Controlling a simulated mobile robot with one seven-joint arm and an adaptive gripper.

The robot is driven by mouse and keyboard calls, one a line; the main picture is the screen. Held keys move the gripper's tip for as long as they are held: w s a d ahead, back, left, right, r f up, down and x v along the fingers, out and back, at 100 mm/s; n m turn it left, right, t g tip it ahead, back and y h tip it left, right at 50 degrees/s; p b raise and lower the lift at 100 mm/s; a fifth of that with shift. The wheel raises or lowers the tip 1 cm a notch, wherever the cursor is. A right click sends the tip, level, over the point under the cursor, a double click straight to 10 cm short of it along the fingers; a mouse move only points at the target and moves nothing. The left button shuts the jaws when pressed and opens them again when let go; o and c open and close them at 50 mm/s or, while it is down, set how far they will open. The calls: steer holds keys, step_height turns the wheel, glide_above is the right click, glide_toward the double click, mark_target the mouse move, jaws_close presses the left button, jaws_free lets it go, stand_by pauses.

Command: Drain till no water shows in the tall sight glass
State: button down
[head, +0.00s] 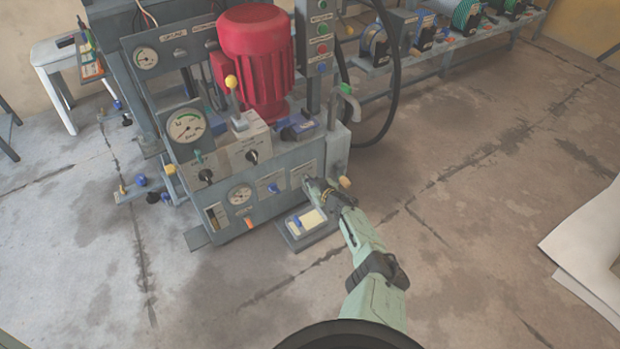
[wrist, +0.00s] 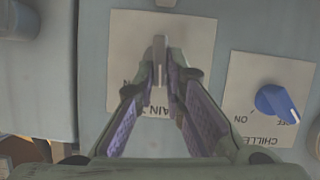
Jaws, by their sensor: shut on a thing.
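My gripper (wrist: 161,82) is shut on a thin grey handle (wrist: 160,45), which stands upright in the wrist view. Behind it is a pale label plate (wrist: 126,40) whose partly hidden lettering shows "AIN". In the head view my gripper (head: 316,188) is at the lower right front of the grey machine (head: 222,225), and the handle is too small to make out there.
A blue knob (wrist: 275,103) on a plate marked ON and OFF is right of my gripper in the wrist view. A tray (head: 290,236) with a yellowish block stands on the floor below my gripper. A red motor (head: 258,60) tops the machine.

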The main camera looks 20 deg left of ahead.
steer(key=n, duration=0.1)
steer(key=n+t, duration=0.1)
steer(key=n+h, duration=0.1)
steer(key=shift+s+a+f+t+b, duration=0.25)
steer(key=shift+s+t+b, duration=0.05)
steer(key=shift+t+b, duration=0.1)
steer(key=shift+s+a+f+n+t+h+b, duration=0.1)
steer(key=shift+n+t+h+b, duration=0.1)
steer(key=shift+n+t+b, duration=0.25)
steer(key=shift+s+n+t+h+b, duration=0.1)
steer(key=shift+n+t+h+b, duration=0.15)
steer(key=shift+n+b, duration=0.4)
steer(key=shift+w, duration=0.1)
steer(key=c, duration=1.7)
jaws_free()
steer(key=shift+o, duration=0.2)
